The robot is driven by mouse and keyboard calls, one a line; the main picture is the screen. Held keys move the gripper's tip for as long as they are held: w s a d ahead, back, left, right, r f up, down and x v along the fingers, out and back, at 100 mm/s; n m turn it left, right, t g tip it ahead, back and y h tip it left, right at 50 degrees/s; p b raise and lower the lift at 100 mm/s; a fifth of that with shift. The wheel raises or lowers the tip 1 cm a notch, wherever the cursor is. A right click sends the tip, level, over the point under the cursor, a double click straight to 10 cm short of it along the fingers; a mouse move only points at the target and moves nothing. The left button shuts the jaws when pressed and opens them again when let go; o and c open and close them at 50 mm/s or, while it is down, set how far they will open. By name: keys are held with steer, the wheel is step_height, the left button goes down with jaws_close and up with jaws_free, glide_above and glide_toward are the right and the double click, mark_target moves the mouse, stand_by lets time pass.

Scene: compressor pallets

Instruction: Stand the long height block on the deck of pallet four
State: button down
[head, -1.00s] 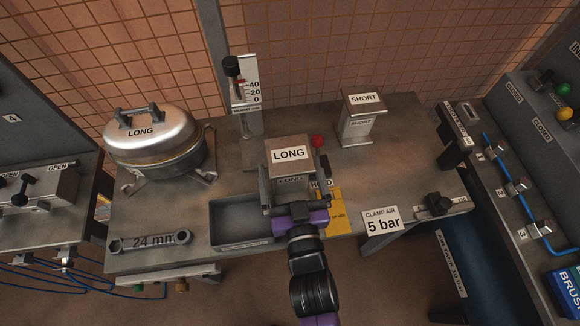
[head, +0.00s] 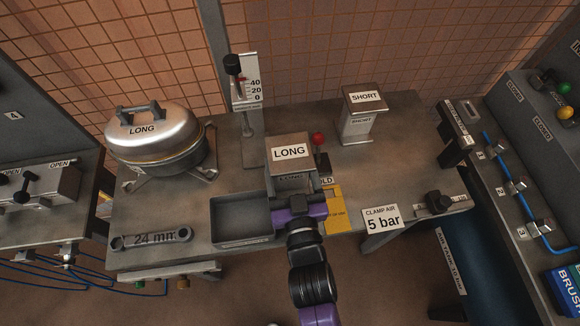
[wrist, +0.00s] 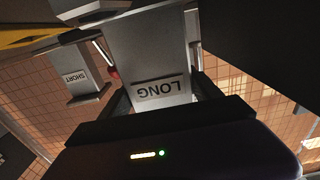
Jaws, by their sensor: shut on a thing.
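The long height block (head: 290,152) is a grey metal block with a flat top plate labelled LONG, upright over the middle of the bench. My gripper (head: 293,186) reaches it from the near side and is shut on it. In the wrist view the block (wrist: 150,50) stands between the fingers, its LONG label inverted. Its foot is hidden, so I cannot tell whether it is clear of the bench. A panel marked 4 (head: 14,115) shows at the left edge; I cannot make out pallet four's deck.
A valve panel (head: 515,185) stands right.

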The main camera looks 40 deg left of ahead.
step_height(320, 180, up, 20)
steer(key=p, duration=0.1)
steer(key=shift+r, duration=0.25)
stand_by(0.4)
